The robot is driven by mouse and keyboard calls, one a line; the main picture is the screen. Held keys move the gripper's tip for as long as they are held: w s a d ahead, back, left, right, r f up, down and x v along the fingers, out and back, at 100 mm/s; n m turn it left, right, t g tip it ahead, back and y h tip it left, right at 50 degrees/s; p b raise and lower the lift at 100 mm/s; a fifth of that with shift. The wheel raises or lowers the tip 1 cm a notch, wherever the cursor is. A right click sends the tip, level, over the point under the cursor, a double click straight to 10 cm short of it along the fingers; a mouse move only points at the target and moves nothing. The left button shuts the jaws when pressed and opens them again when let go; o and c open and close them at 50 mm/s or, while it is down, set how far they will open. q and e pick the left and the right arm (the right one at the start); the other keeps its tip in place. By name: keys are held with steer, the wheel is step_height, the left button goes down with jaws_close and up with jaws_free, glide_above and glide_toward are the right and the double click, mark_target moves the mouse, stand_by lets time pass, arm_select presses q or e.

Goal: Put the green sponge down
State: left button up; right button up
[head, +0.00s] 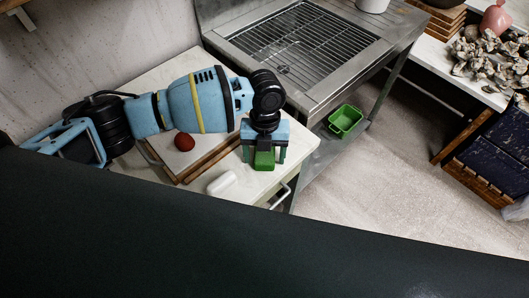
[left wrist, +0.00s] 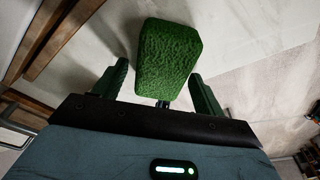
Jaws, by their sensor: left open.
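The green sponge (head: 264,160) is at the right end of the white cabinet top, near its edge. In the left wrist view the sponge (left wrist: 168,58) is a textured green block between the two fingers. My left gripper (head: 263,153) is open around it, pointing down. The left wrist view shows a gap beside each finger of the gripper (left wrist: 158,71). The sponge appears to rest on the white top, though its underside is hidden. My right gripper does not show.
A white rounded object (head: 221,183) lies left of the sponge. A red ball (head: 184,142) sits on a wood-edged board (head: 206,158) under my left arm. A metal sink unit (head: 318,95) stands behind, with a green tray (head: 345,121) on its lower shelf.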

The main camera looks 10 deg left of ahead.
arm_select(q)
steer(key=shift+r, duration=0.3)
step_height(320, 180, up, 12)
steer(key=w, duration=0.2)
steer(key=shift+w+a+f, duration=0.15)
steer(key=shift+a+f, duration=0.1)
